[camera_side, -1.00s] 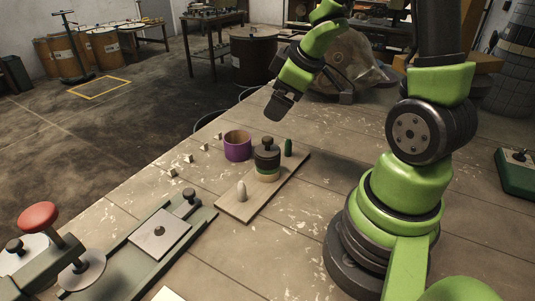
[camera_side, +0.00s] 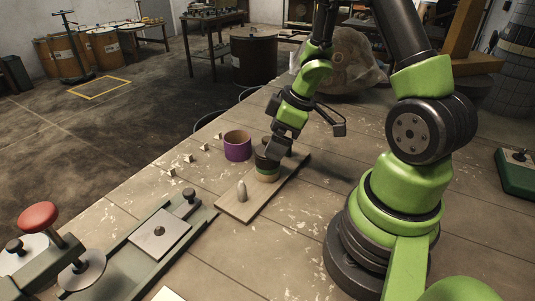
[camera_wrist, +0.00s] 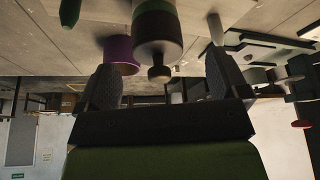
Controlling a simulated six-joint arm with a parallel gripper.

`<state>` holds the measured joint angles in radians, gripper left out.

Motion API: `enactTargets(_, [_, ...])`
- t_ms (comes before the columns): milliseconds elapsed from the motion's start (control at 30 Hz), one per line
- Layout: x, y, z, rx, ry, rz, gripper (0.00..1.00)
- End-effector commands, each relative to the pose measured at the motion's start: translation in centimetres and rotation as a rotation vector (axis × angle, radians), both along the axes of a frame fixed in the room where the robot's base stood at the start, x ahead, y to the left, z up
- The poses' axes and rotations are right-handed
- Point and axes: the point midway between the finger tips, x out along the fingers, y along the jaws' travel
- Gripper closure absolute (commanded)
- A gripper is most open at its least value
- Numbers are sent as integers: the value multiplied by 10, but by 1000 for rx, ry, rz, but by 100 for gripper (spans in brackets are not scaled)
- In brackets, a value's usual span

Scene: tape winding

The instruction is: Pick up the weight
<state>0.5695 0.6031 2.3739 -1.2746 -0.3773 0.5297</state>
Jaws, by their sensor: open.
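The weight is a dark cylinder with a small knob on top. The fingers are spread on either side, apart from the knob, and hold nothing.
A purple tape roll (camera_side: 238,147) stands to the left of the stack. A pale upright peg (camera_side: 242,192) is at the board's near part. Several small light pieces (camera_side: 189,158) lie near the table edge. A slide fixture with a square plate (camera_side: 160,235) is at the lower left.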

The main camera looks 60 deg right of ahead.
Motion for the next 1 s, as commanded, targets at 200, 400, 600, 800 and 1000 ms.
enactTargets(200, [13, 3, -24, 2, 4, 2, 7])
enactTargets(400, [21, 5, -41, 0, 1, 0, 7])
enactTargets(600, [22, 5, -44, -2, -1, 0, 7])
enactTargets(800, [22, 5, -44, -2, -1, 0, 28])
enactTargets(1000, [22, 5, -44, -1, -1, 1, 73])
